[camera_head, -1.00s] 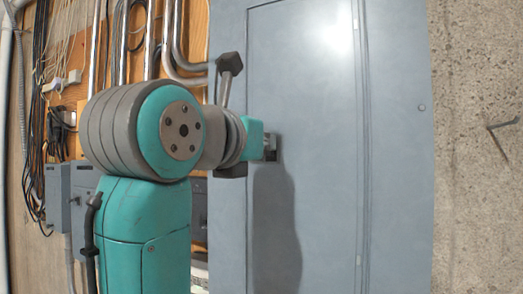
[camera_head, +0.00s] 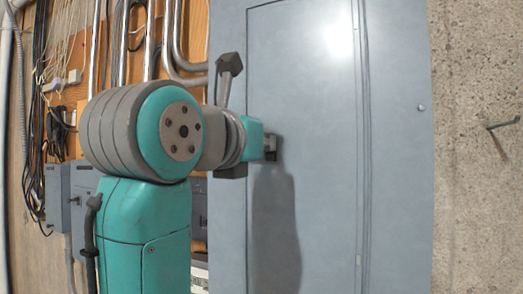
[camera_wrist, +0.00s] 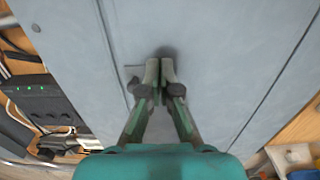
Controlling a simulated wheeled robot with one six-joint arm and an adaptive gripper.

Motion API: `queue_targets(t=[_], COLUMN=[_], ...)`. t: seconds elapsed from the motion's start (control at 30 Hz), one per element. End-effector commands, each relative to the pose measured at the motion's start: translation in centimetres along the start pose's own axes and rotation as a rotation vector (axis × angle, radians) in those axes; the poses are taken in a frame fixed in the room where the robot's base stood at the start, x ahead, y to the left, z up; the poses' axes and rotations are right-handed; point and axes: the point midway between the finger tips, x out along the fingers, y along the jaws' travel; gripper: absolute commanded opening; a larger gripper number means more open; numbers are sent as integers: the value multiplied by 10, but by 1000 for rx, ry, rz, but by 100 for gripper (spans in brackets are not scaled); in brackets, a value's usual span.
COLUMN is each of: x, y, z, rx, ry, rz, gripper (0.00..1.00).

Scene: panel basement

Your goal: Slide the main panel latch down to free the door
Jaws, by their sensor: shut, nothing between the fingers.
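The grey main panel (camera_head: 320,200) stands upright in front of me, its door seam running down its left part and another line down its right part. Its latch (camera_wrist: 133,84) shows in the wrist view as a small plate edge just left of my fingertips; the rest is hidden behind the fingers. My gripper (camera_wrist: 160,68) is shut and empty, its fingertips at the panel face beside the latch. In the head view my gripper (camera_head: 270,147) is mostly hidden by my arm. I cannot tell whether the fingertips touch the latch. The door looks closed.
Conduits (camera_head: 172,40) and hanging cables (camera_head: 55,60) cover the wooden board on the left. Smaller grey boxes (camera_head: 58,195) sit below them. A bare concrete wall (camera_head: 480,200) with a protruding rod (camera_head: 503,124) is on the right.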

Motion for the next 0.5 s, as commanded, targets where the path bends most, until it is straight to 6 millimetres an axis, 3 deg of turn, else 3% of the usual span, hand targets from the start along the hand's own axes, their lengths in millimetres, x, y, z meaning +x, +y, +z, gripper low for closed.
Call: queue_targets(t=[0.5], x=[-25], y=[0], z=[0], rx=[1], ry=[0], rz=[1], gripper=[0])
